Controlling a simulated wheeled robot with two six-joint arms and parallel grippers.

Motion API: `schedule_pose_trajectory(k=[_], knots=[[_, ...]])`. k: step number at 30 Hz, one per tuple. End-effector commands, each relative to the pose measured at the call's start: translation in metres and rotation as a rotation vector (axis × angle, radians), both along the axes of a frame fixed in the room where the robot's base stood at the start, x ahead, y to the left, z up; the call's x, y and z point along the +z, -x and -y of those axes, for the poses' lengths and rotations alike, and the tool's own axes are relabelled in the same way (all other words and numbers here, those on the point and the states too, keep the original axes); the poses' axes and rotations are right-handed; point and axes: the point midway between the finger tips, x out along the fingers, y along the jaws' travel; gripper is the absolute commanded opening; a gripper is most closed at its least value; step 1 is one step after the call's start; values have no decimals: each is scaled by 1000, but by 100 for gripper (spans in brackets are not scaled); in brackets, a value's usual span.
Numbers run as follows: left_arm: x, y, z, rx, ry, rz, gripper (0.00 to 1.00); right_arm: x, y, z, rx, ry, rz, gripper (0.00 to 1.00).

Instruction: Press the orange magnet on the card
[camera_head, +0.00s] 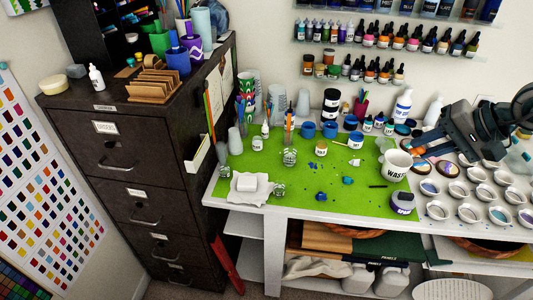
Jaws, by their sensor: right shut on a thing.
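My right gripper (425,146) comes in from the right over the back right of the table. It is shut on a small orange thing, which looks like the orange magnet (415,146); it is small and partly covered by the fingers. Pale paper cards (226,78) hang on the side of the dark filing cabinet, far to the left of my gripper. I cannot tell which of them is the task's card. My left gripper is not in view.
A green mat (240,152) on the white table holds jars, blue cups, a white WASTE cup (396,165) and paint spots. Metal cups (458,190) stand in rows at the right. Bottle shelves line the wall. The dark filing cabinet (125,150) stands left of the table.

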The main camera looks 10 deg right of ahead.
Motion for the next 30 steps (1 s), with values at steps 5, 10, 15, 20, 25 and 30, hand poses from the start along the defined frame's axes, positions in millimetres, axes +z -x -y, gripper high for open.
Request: schedule_pose_trajectory(k=[5, 10, 15, 20, 25, 30], knots=[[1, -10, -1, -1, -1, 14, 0, -3, -2, -2, 0, -28, 7, 1], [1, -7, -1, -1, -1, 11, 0, -6, -4, -4, -2, -48, 11, 1], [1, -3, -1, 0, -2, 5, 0, -12, -5, -5, -6, -70, 12, 1], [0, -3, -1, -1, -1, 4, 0, -14, -7, -7, -6, -90, 16, 1], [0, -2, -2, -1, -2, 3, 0, -20, -10, -11, -10, -126, 27, 1], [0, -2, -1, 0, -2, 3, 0, -22, -12, -13, -14, -140, 30, 1]])
